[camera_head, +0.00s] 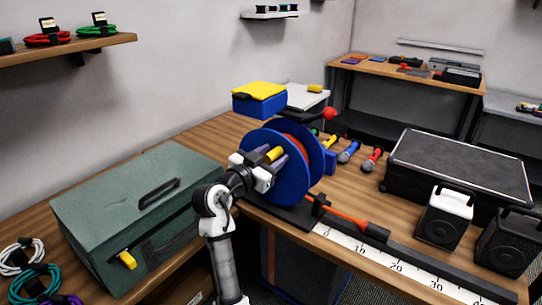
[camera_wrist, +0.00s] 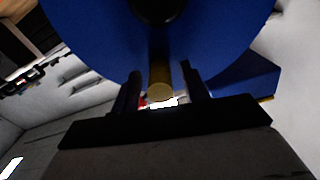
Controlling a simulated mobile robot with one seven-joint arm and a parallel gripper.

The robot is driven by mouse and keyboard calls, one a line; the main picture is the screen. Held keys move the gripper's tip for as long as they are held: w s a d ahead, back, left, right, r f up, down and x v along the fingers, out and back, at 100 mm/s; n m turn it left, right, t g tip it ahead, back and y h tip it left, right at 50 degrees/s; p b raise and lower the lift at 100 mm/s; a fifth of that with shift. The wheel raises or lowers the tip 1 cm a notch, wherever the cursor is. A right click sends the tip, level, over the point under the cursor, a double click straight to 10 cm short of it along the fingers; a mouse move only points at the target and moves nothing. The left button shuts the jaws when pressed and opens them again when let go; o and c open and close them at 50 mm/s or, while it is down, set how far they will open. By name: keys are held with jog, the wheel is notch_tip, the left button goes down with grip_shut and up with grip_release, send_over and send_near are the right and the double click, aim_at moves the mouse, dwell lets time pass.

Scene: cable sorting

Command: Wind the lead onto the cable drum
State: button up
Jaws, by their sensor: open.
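The cable drum (camera_head: 308,160) stands on the bench, with two blue flanges and orange-red lead between them. The lead (camera_head: 345,218) also runs out low beside the drum, along the dark strip to the right. My gripper (camera_head: 278,163) is at the drum's near-left face. A yellow handle (camera_head: 273,154) sticks out from that face by my fingers. In the wrist view, the handle (camera_wrist: 160,82) stands between the two dark fingertips (camera_wrist: 160,80), with gaps on both sides. My gripper is open. The flange (camera_wrist: 95,35) fills the top of that view.
A green toolbox (camera_head: 110,200) stands left of my arm. A black case (camera_head: 460,165) and two speakers (camera_head: 443,220) are at the right. A numbered scale (camera_head: 375,260) lies along the bench's front edge. Several coloured microphones (camera_head: 348,152) lie behind the drum.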

aim_at(294, 179)
grip_shut()
jog(key=d+f+m+b, duration=0.1)
jog(key=m+b, duration=0.1)
jog(key=b, duration=0.2)
jog(key=s+d+f+m+b, duration=0.1)
jog(key=m+b, duration=0.1)
jog(key=b, duration=0.3)
jog(key=s+d+f+m+b, duration=0.1)
jog(key=f+m+b, duration=0.1)
jog(key=m+b, duration=0.1)
jog(key=shift+s+b, duration=0.15)
jog(key=shift+b, duration=0.6)
jog(key=m+b, duration=0.1)
jog(key=f+m+b, duration=0.1)
jog(key=b, duration=0.1)
jog(key=f+m+b, duration=0.1)
jog(key=b, duration=0.1)
jog(key=shift+s+d, duration=0.25)
jog(key=shift+d, duration=0.1)
jog(key=m+b, duration=0.2)
jog(key=f+m+b, duration=0.1)
jog(key=b, duration=0.1)
jog(key=shift+s+d+f+m, duration=0.1)
jog(key=shift+d+f+m, duration=0.1)
jog(key=shift+m, duration=0.2)
grip_release()
